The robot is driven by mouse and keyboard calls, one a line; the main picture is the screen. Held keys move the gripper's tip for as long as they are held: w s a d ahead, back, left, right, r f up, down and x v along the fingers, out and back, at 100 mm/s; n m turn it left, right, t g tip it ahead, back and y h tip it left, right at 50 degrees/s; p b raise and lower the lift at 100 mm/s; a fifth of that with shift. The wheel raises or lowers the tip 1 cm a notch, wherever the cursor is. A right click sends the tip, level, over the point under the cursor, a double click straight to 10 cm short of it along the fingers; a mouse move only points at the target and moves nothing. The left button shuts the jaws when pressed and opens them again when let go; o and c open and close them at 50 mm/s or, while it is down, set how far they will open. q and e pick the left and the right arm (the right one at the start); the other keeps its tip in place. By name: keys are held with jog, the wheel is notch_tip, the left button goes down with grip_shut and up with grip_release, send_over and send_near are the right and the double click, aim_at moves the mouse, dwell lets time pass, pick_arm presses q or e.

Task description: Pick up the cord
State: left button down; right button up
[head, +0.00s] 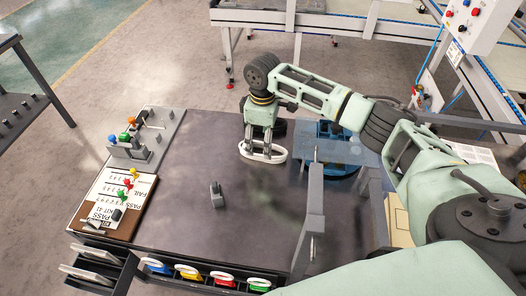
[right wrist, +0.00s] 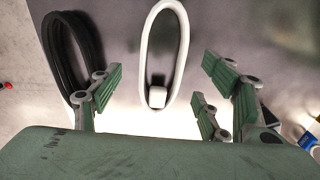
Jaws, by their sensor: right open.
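A white cord (head: 280,155) lies as a loop on the dark table top near its far edge. In the right wrist view the white cord (right wrist: 183,45) is a long loop with a white block at its near end. A black cord (right wrist: 88,40) lies coiled to its left. My right gripper (head: 262,143) points down over the white cord. In the right wrist view its fingers (right wrist: 160,88) stand apart, one side left of the white loop and the other right of it, with nothing held. Contact with the cord cannot be told. My left gripper is not in view.
The dark table (head: 185,190) is mostly clear, with a small grey block (head: 215,194) near its middle. Coloured coils (head: 188,272) sit at the front edge. A grey upright post (head: 315,200) stands at right.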

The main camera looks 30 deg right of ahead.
notch_tip(320, 180, down, 3)
jog(key=shift+f, duration=0.2)
jog(key=shift+c, duration=0.2)
jog(key=c, duration=1.3)
